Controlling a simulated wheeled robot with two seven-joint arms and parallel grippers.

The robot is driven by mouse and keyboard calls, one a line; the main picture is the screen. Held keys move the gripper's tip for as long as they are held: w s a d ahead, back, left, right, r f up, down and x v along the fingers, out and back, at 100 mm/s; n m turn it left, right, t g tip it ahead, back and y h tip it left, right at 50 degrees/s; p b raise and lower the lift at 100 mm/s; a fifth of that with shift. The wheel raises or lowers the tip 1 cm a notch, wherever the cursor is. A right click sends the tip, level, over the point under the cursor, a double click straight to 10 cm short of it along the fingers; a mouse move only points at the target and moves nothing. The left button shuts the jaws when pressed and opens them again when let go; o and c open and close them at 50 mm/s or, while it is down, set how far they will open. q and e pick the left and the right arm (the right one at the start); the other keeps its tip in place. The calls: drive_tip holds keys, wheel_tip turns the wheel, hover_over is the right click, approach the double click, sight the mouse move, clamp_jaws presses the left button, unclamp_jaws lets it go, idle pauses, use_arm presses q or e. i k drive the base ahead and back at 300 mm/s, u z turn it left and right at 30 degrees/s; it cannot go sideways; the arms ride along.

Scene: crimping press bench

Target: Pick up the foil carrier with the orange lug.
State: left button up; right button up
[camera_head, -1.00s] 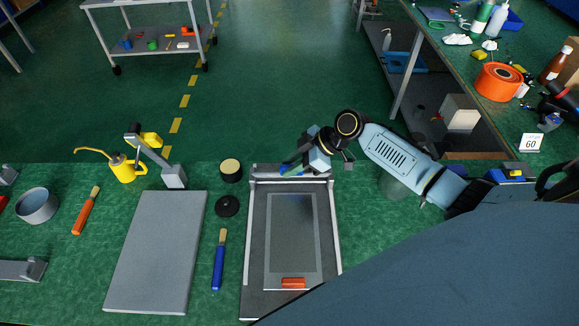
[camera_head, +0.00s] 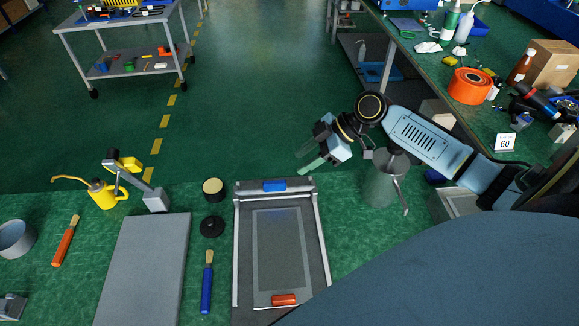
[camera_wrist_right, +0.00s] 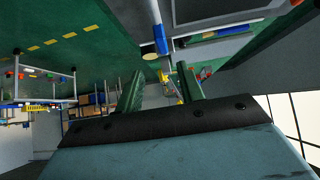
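The foil carrier (camera_head: 282,255) is a flat grey rectangle with a paler border and an orange lug (camera_head: 285,299) at its near end. It lies flat inside a grey tray (camera_head: 237,250) with raised side rails. A blue block (camera_head: 275,184) sits at the tray's far end. My right gripper (camera_head: 310,170) is beyond the tray's far right corner in the head view, away from the orange lug. In the wrist view its two green fingers (camera_wrist_right: 160,88) stand apart with nothing held between them. My left gripper is not in view.
A grey plate (camera_head: 145,270) and a blue-handled brush (camera_head: 206,285) lie left of the tray. A grey cylindrical container (camera_head: 382,185) stands right of the tray, under my right arm.

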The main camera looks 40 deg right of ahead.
sight(281, 276)
drive_tip(key=k, duration=2)
